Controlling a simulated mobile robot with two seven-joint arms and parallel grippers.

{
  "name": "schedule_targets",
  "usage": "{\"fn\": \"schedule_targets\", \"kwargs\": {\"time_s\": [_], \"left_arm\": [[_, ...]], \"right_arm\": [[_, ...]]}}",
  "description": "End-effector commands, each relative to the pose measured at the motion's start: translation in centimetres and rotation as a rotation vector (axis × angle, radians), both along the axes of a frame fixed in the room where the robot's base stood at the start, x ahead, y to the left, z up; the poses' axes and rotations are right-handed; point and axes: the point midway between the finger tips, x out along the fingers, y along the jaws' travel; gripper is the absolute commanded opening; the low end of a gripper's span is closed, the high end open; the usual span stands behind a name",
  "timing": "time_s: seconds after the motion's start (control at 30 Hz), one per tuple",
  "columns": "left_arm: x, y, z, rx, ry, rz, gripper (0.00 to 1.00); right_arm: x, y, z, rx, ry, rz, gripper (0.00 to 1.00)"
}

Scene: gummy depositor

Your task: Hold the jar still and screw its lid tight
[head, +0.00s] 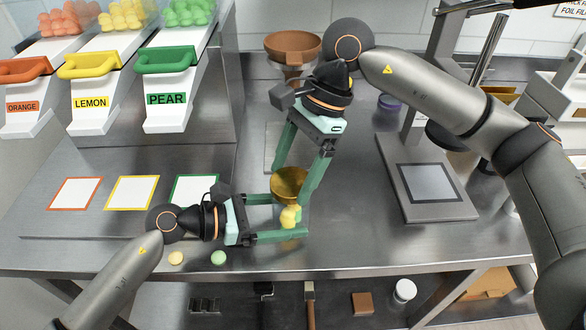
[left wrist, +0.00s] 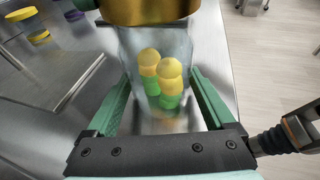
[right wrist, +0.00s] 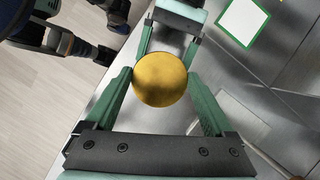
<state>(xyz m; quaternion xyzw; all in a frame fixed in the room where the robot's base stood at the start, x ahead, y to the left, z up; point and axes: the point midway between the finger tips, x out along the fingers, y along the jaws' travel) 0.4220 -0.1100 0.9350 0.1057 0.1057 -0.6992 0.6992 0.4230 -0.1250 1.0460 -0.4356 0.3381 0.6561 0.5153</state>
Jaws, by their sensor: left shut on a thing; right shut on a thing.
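A clear jar (left wrist: 160,90) with several yellow and green gummies in it stands upright near the front of the steel table. A gold lid (head: 289,180) sits on its top; whether it is fully seated cannot be told. My left gripper (head: 282,216) is shut on the jar, one finger on each side of its body. My right gripper (head: 294,176) comes down from above and is shut on the lid. In the right wrist view the round lid (right wrist: 160,80) lies between its two fingertips. Part of the jar is hidden behind the left gripper's fingers in the head view.
Orange, lemon and pear dispensers (head: 165,80) stand at the back left above coloured-bordered squares (head: 133,193). A scale (head: 430,185) stands right; a copper funnel (head: 293,45) is behind.

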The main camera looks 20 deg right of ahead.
Motion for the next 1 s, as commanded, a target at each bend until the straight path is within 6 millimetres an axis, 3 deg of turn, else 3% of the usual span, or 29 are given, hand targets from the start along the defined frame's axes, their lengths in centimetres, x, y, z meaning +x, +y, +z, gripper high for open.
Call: {"fn": "schedule_targets", "kwargs": {"time_s": [0.77, 1.0], "left_arm": [[0.0, 0.0, 0.0, 0.000, 0.000, 0.000, 0.00], [0.0, 0.0, 0.0, 0.000, 0.000, 0.000, 0.00]], "right_arm": [[0.0, 0.0, -1.3, -0.001, 0.000, -0.003, 0.00], [-0.1, 0.0, -1.3, 0.000, 0.000, -0.184, 0.00]]}}
